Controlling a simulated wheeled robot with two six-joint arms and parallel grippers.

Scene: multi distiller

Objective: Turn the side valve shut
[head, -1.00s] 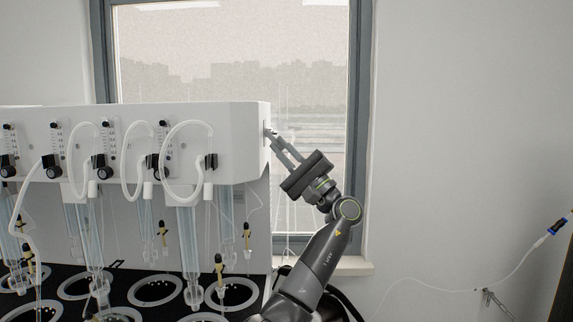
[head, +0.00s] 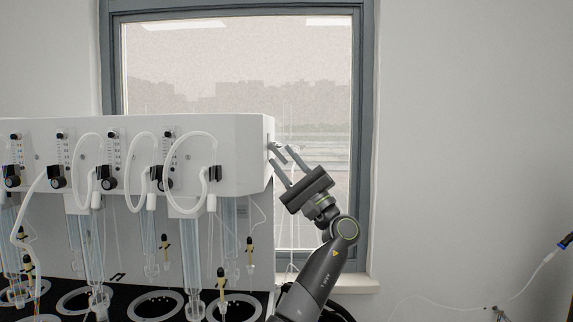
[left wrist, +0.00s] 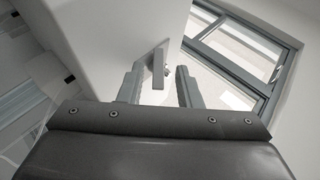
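The side valve (head: 272,146) is a small grey fitting on the right end face of the white distiller housing (head: 255,150). In the left wrist view its flat grey lever (left wrist: 158,68) stands out from the white face. My left gripper (head: 280,155) is at this end face with its two fingers spread apart. In the left wrist view the lever shows between the open fingertips (left wrist: 159,72), with a visible gap on both sides. In the head view the fingers partly hide the valve. My right gripper is not in view.
Glass tubes (head: 186,240), white hoses (head: 190,140) and black knobs (head: 57,183) line the distiller's front, left of the arm. A window (head: 310,90) is behind. Space right of the arm looks clear.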

